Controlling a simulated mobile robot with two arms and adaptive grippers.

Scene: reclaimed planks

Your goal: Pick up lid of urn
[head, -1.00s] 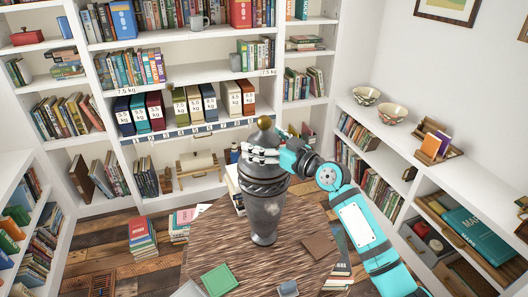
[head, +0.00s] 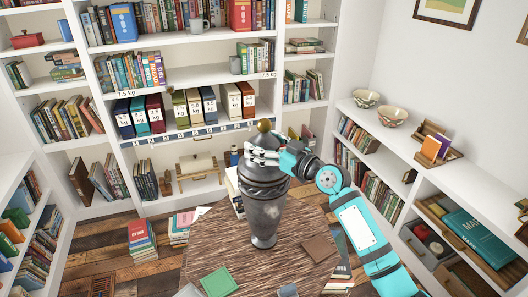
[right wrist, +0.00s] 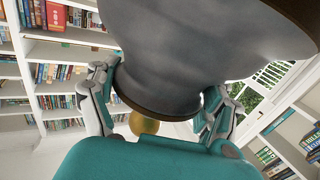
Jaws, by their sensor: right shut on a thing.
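A dark grey metal urn (head: 263,212) stands upright on a round wooden table. Its lid (head: 264,138) is at the top and has a gold ball knob (head: 264,125). My right gripper (head: 262,150) reaches in from the right and is shut on the lid, just below the knob. In the right wrist view its fingers (right wrist: 160,95) press on both sides of the grey lid (right wrist: 165,60), and the gold knob (right wrist: 143,123) shows between them. I cannot see a clear gap between lid and urn. My left gripper is not in view.
The round table (head: 212,240) also carries a green book (head: 219,281), a brown book (head: 320,249) and other small items near its front. White bookshelves stand behind and at both sides. Book stacks (head: 142,241) lie on the floor at left. Two bowls (head: 392,116) sit on the right shelf.

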